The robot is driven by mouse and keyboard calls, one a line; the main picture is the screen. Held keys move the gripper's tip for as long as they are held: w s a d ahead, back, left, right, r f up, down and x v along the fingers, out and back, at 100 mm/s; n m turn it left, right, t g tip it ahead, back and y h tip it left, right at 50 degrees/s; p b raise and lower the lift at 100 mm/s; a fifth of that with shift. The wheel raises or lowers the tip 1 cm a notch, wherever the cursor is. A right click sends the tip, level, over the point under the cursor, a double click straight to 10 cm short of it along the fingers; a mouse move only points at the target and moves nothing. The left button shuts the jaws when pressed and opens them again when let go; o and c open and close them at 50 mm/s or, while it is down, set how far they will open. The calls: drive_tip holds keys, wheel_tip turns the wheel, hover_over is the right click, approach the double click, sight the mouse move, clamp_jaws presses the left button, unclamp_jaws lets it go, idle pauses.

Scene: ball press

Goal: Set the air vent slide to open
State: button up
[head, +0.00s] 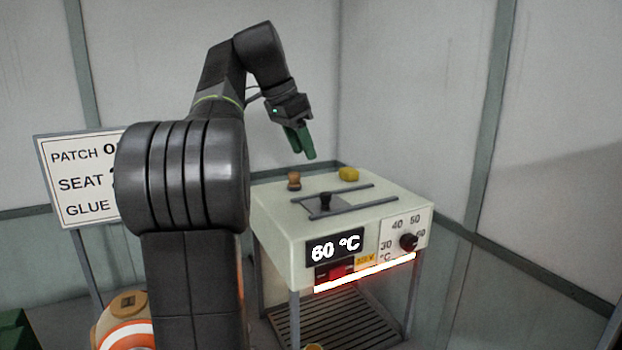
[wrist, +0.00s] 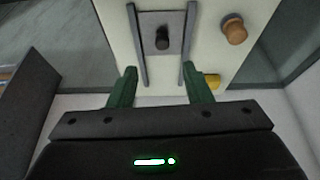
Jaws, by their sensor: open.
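The air vent slide is a grey plate (head: 341,206) with a black knob (head: 325,201), set between two dark rails on top of the cream press box (head: 275,219). The plate sits toward the left part of the rails in the head view. In the wrist view the plate (wrist: 175,28) and its knob (wrist: 162,38) lie between the rails, beyond my fingertips. My gripper (head: 306,157) is above the back of the box, with green fingers pointing down. In the wrist view my gripper (wrist: 160,80) is open and empty, apart from the knob.
A wooden peg (head: 294,181) and a yellow block (head: 348,174) stand on the box top behind the rails. The box front has a 60 °C display (head: 335,247), a dial (head: 408,241) and a glowing red strip. A sign (head: 80,180) stands left, partly hidden by my arm.

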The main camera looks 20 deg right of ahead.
sight(326, 193)
drive_tip(key=shift+m, duration=0.3)
drive_tip(key=x, duration=0.8)
drive_tip(key=d+x, duration=0.1)
drive_tip(key=x, duration=0.3)
drive_tip(key=shift+w+d+f+b, duration=0.1)
drive_tip(key=shift+w+f+b, duration=0.1)
drive_tip(key=shift+b, duration=0.15)
clamp_jaws()
